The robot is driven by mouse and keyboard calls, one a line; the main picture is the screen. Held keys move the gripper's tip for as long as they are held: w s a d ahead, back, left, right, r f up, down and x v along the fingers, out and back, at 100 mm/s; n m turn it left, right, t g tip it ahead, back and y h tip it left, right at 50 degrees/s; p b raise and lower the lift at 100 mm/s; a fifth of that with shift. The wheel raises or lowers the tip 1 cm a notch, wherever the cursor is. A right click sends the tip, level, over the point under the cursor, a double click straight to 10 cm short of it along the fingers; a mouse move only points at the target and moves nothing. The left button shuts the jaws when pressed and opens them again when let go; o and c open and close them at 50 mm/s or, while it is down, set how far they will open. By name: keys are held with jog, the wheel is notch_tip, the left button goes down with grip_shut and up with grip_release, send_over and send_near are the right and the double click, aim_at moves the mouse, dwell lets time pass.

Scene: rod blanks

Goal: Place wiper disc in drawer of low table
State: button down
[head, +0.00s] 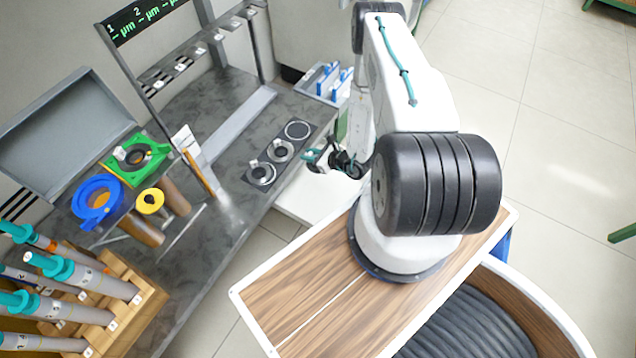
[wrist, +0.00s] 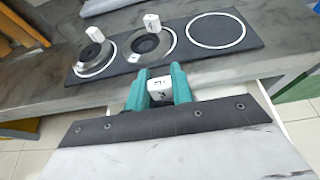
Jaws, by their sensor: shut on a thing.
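My gripper (wrist: 158,92) has teal fingers shut on a small white tagged block (wrist: 160,88), which looks like the handle of the wiper disc. The disc itself is hidden behind the fingers and the gripper body. In the head view my gripper (head: 318,158) is off the right edge of the bench, beside the dark mat (head: 252,176). A low white surface (head: 298,204), probably the low table, lies below it. Its white edge also shows in the wrist view (wrist: 268,84). I cannot tell whether a drawer there is open.
Two tagged discs (wrist: 96,56) (wrist: 150,44) sit in the mat's rings; the third ring (wrist: 215,31) is empty. Open floor lies right.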

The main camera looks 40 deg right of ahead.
aim_at(310, 178)
jog(key=f, duration=0.1)
jog(key=s+f, duration=0.2)
jog(key=f, duration=0.1)
jog(key=shift+a, duration=0.25)
notch_tip(310, 178, down, 12)
jog(key=shift+r, duration=0.15)
jog(key=shift+w+d+f, duration=0.2)
jog(key=shift+w+d, duration=0.1)
jog(key=shift+w, duration=0.35)
jog(key=shift+w+d+f, duration=0.25)
jog(key=shift+w, duration=0.35)
jog(key=shift+w+d+f, duration=0.2)
jog(key=shift+w+d, duration=0.1)
jog(key=shift+w, duration=0.35)
jog(key=shift+f, duration=0.1)
jog(key=c, duration=1.2)
grip_release()
